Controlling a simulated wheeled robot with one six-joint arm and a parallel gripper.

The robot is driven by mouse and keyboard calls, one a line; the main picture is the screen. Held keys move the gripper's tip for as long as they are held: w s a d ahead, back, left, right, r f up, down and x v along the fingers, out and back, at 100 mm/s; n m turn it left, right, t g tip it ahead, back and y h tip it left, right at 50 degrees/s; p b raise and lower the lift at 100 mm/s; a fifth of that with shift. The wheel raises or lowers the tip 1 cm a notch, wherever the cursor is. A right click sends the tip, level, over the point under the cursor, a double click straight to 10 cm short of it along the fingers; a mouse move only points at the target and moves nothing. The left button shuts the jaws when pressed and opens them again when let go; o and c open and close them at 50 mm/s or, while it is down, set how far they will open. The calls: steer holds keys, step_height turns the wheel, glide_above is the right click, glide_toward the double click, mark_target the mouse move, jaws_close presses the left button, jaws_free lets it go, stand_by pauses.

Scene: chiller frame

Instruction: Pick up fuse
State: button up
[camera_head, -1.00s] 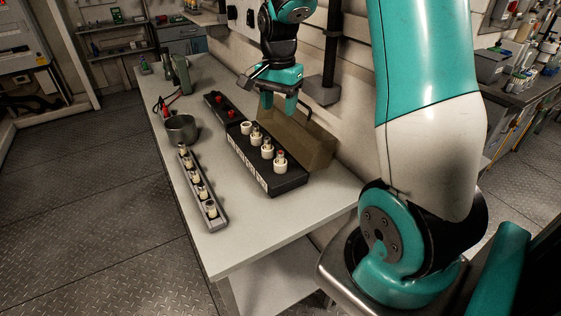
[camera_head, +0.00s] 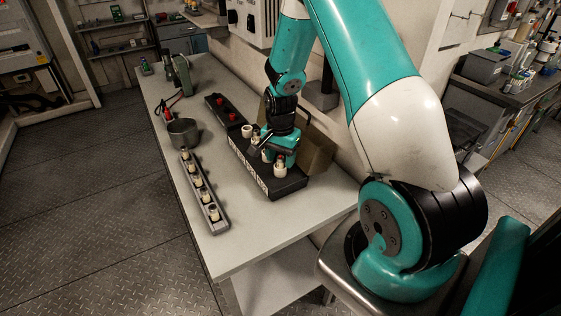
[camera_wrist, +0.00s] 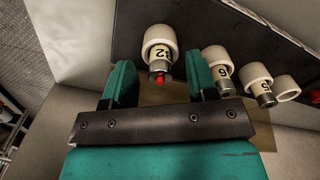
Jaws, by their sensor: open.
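A black fuse block (camera_head: 290,187) on the table carries several white round sockets. The nearest socket holds a pale fuse (camera_head: 280,170) with a red tip. In the wrist view this fuse (camera_wrist: 158,64) stands in its white socket (camera_wrist: 159,38), with part of a number visible on its label. My gripper (camera_head: 280,158) is over the near end of the block. In the wrist view my gripper (camera_wrist: 162,84) is open, its teal fingers apart on either side of the red-tipped fuse. I cannot tell whether either finger touches it.
In the wrist view, further fuses (camera_wrist: 222,80) stand in sockets to the right, close to the right finger. The table's near end is clear.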

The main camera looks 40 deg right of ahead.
steer(key=shift+f, duration=0.35)
jaws_close()
